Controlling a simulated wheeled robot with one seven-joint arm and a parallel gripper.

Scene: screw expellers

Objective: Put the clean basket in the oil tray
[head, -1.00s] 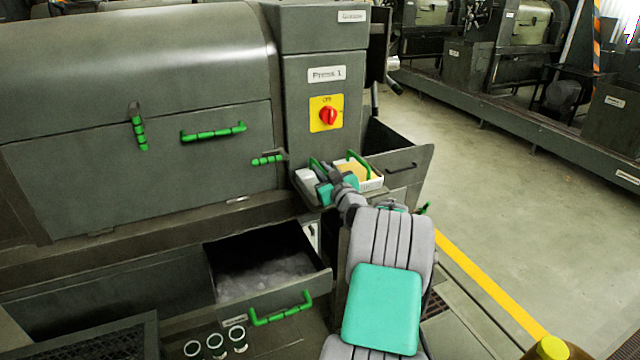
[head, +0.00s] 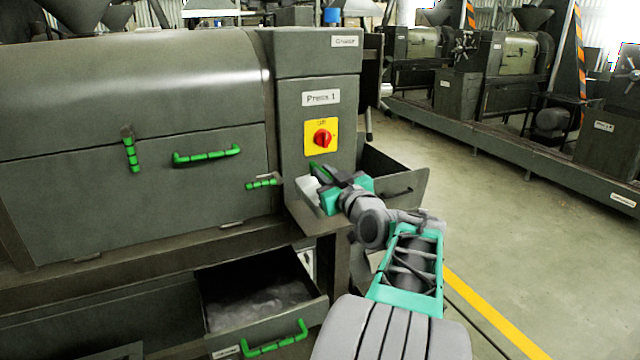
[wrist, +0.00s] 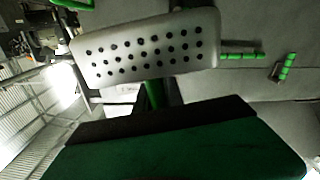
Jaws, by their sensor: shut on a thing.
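My gripper (head: 328,178) is shut on the green handle (wrist: 153,93) of a pale basket with rows of holes (wrist: 145,48). In the head view the basket's pale side (head: 308,190) shows just left of the gripper, over the small shelf by the press. I cannot tell whether it touches the shelf. An open drawer with a green handle (head: 275,340) sits low under the press, with grey material inside. An open dark bin (head: 408,187) stands right of the shelf. I cannot tell which of these, if either, is the oil tray.
The press cabinet (head: 318,75) with a red knob (head: 322,138) rises right behind the gripper. Green handles (head: 207,156) stick out from the press hood. Open floor (head: 500,220) lies to the right, past a yellow line (head: 490,310).

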